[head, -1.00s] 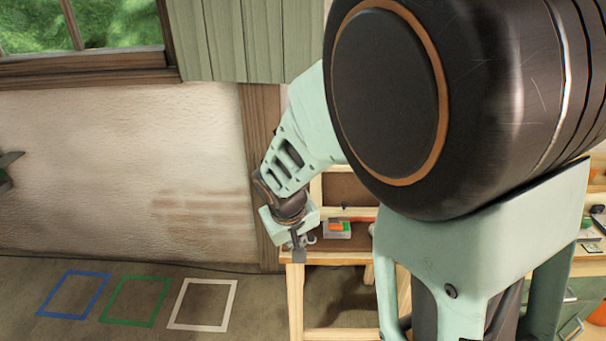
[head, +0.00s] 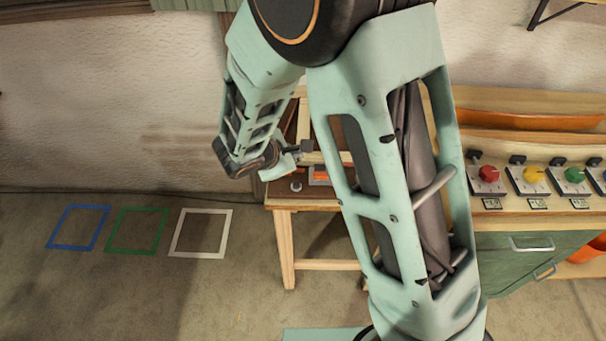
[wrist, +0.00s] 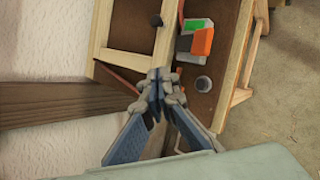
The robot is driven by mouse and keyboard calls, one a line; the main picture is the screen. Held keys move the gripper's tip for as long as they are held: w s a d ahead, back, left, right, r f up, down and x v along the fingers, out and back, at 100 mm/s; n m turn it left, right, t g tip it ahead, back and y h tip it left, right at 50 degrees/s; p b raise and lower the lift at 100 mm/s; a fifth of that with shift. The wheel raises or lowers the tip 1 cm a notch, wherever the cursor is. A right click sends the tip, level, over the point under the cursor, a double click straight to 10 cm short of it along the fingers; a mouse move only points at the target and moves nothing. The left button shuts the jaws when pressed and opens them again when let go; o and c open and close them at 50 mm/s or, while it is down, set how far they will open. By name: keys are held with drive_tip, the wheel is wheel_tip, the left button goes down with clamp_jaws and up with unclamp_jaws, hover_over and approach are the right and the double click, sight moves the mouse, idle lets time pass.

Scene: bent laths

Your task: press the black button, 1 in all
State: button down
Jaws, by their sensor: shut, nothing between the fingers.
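My gripper (head: 305,147) is shut and empty, above the left end of the wooden bench (head: 305,203). In the wrist view my gripper (wrist: 161,78) points at the bench, its fingertips together. A round grey piece (wrist: 202,84) on the brown bench top lies to the right of the fingertips, apart from them in the picture.
An orange, green and white block (wrist: 196,42) is near the grey piece. Red (head: 489,174), yellow (head: 533,175) and green (head: 574,175) buttons stand on plates on the right-hand bench. Blue, green and white floor squares (head: 200,211) lie at left, with clear floor around them.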

drive_tip(key=shift+w+a, duration=0.1)
idle(0.4)
drive_tip(key=b, duration=0.6)
hover_over(295, 186)
wheel_tip(295, 186, down, 8)
drive_tip(key=shift+r, duration=0.15)
drive_tip(key=shift+f+b, duration=0.5)
drive_tip(key=shift+b, duration=0.1)
drive_tip(key=shift+f, duration=0.15)
idle(0.5)
drive_tip(key=shift+f+b, duration=0.3)
drive_tip(key=shift+b, duration=0.4)
